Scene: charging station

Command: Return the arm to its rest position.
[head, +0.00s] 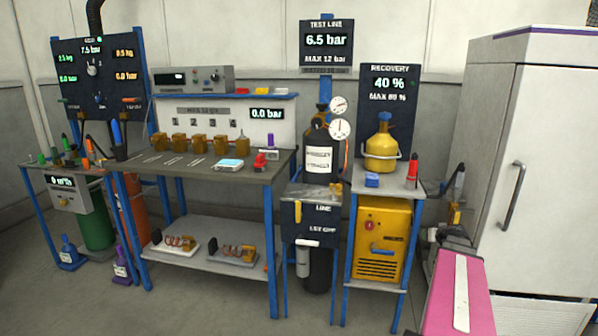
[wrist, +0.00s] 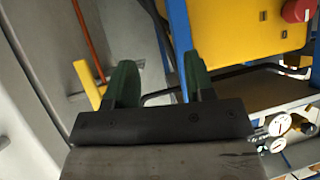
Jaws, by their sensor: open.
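My gripper (wrist: 158,82) is open in the wrist view. Its two green fingers stand apart with nothing between them. My arm (head: 460,295) shows at the lower right of the head view as a pink link with a white stripe, reaching forward beside the white cabinet. The gripper itself cannot be made out clearly in the head view. In the wrist view, a yellow machine (wrist: 235,35) with a red knob (wrist: 296,10) lies beyond the fingers at the upper right, apart from them.
A white cabinet (head: 540,170) stands right of my arm. The recovery stand with its yellow cylinder (head: 381,150) and yellow machine (head: 370,250) is to the left. A workbench (head: 215,165) stands further left. Open floor (head: 220,305) lies in front. Gauges (wrist: 278,125) show at the wrist view's lower right.

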